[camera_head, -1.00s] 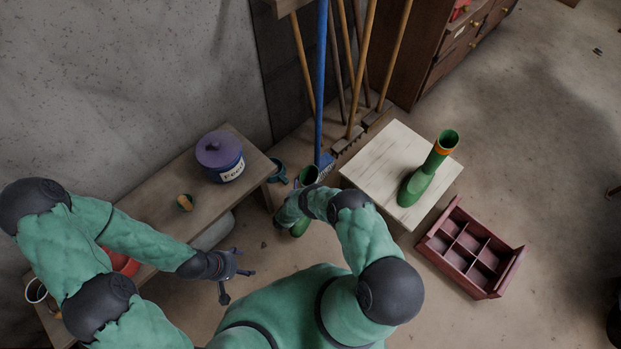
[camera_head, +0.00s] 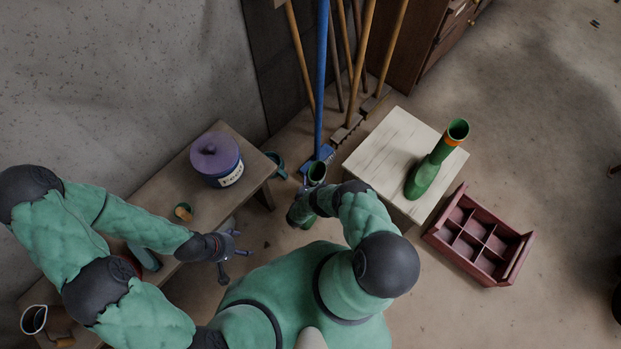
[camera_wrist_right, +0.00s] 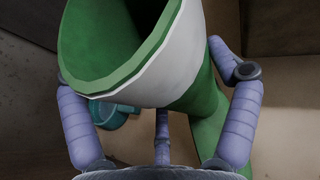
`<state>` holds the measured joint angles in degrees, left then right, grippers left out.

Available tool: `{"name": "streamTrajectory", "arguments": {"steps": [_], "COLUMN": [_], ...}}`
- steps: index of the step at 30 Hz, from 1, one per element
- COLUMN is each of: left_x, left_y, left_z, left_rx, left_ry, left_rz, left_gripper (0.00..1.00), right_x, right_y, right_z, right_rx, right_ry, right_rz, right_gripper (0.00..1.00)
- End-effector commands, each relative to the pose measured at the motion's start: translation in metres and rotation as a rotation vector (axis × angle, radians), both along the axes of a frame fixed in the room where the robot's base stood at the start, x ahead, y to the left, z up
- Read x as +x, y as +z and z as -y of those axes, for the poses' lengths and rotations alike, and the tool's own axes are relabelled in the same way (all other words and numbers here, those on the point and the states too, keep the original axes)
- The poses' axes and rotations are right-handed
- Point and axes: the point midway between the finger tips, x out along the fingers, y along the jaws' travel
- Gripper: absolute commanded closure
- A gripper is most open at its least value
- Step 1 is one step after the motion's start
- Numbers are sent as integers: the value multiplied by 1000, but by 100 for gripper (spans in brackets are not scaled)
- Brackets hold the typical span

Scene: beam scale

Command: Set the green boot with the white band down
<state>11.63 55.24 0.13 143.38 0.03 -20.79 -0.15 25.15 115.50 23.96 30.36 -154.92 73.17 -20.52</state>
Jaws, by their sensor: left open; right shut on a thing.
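My right gripper (camera_wrist_right: 155,75) is shut on the shaft, with fingers on both sides. I cannot tell whether the sole touches the floor. My left gripper (camera_head: 236,254) is open and empty, beside the long bench's front edge. A second green boot, with an orange band (camera_head: 434,165), stands upright on the pale wooden table.
The pale table (camera_head: 385,150) stands right of the held boot. A maroon divided crate (camera_head: 480,240) is on the floor. The long bench (camera_head: 165,205) holds a purple-lidded pot (camera_head: 216,160). A teal mug (camera_head: 276,166) and long-handled tools (camera_head: 322,80) stand behind the boot.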

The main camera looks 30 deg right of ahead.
Motion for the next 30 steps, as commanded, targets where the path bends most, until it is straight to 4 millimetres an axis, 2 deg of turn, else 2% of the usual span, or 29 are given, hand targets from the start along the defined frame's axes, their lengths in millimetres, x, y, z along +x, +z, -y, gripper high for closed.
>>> {"name": "streamTrajectory", "arguments": {"steps": [5,6,20,26,30], "left_x": [-1,-1,0,0,0], "left_y": [1,1,3,15,25], "left_z": [0,0,0,0,0], "left_rx": [0,0,0,0,0], "left_ry": [-1,-1,0,0,0], "left_rz": [-2,-2,-1,-1,-1], "left_gripper": [26,26,26,26,26], "right_x": [2,1,-2,-20,-38], "right_y": [3,1,3,15,27], "right_z": [2,1,-2,-21,-40], "right_rx": [-1,2,2,3,3], "right_ry": [-3,-2,-1,0,1], "right_rz": [9,5,3,2,2], "right_gripper": [71,1,0,0,0]}}
